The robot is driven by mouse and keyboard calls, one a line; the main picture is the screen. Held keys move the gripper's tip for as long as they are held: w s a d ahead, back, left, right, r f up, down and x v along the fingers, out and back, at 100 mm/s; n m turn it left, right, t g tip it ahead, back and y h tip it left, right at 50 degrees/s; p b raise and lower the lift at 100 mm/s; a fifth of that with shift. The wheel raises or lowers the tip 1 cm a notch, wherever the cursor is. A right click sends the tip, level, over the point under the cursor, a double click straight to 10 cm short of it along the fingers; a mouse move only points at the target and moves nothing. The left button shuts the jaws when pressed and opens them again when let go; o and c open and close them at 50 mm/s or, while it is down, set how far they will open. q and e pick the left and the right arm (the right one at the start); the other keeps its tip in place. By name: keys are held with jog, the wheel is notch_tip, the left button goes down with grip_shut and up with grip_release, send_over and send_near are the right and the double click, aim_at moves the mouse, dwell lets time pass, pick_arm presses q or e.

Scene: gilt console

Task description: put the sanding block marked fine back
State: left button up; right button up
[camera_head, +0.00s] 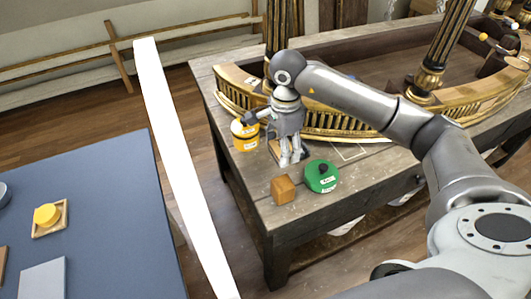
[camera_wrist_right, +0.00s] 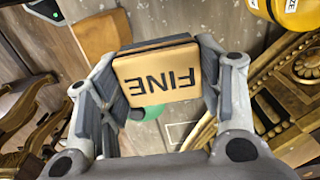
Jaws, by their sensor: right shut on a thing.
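The sanding block (camera_wrist_right: 157,76) marked FINE is tan with a dark layer along one edge. In the right wrist view it sits between the two fingers of my right gripper (camera_wrist_right: 160,85), which is shut on it. In the head view my right gripper (camera_head: 290,158) points down over the near left part of the wooden console top (camera_head: 240,180), between a yellow tin and a green round object. I cannot tell how high the block is above the top. My left gripper is not in view.
A yellow-orange tin (camera_head: 245,135), a brown wooden block (camera_head: 284,190) and a green round object with a dark knob (camera_head: 321,177) stand close around the gripper. A pale outline (camera_head: 352,151) marks the top by the curved gilt rail (camera_head: 340,122). A blue-topped table (camera_head: 100,200) is at left.

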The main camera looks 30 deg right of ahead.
jog(key=p, duration=0.2)
send_over(267, 165)
jog(key=f, duration=0.3)
jog(key=s+f, duration=0.1)
jog(key=f, duration=0.1)
jog(key=shift+w+f, duration=0.55)
jog(key=shift+f, duration=0.1)
notch_tip(267, 165, down, 2)
jog(key=shift+a+f+p, duration=0.1)
jog(key=shift+p, duration=0.75)
jog(key=shift+f, duration=0.3)
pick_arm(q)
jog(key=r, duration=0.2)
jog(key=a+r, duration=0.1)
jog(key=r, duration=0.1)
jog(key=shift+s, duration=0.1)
pick_arm(e)
jog(key=shift+f, duration=0.1)
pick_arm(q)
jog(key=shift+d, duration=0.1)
pick_arm(e)
jog(key=shift+f, duration=0.15)
jog(key=o, duration=0.9)
